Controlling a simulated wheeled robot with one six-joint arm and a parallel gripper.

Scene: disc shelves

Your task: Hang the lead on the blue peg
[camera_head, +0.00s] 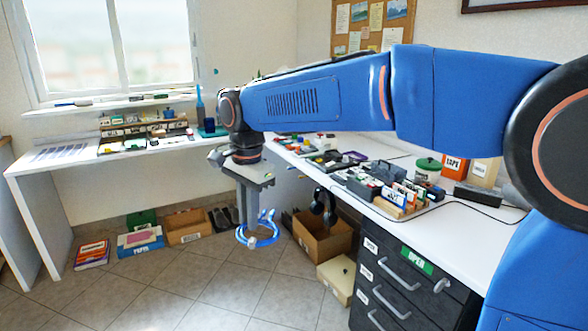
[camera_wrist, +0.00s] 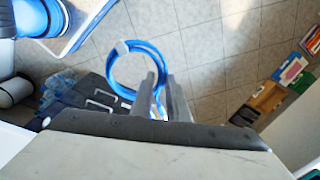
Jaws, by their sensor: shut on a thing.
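The lead (camera_head: 262,241) is a blue cable wound in a loose coil. It hangs from the tips of my gripper (camera_head: 252,222), above the tiled floor in front of the desks. In the wrist view the coil (camera_wrist: 111,72) shows just beyond my gripper (camera_wrist: 162,88), which is shut on it, with a pale tie at the coil's top. A small blue spot (camera_head: 216,71) on the wall right of the window may be the blue peg; it is too small to be sure. My arm hides part of that wall.
A white desk (camera_head: 75,163) under the window and a long one (camera_head: 455,225) at right carry many small items. Boxes (camera_head: 188,226) lie under the window desk, and an open carton (camera_head: 322,240) stands by the dark drawers (camera_head: 400,285). The middle floor is clear.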

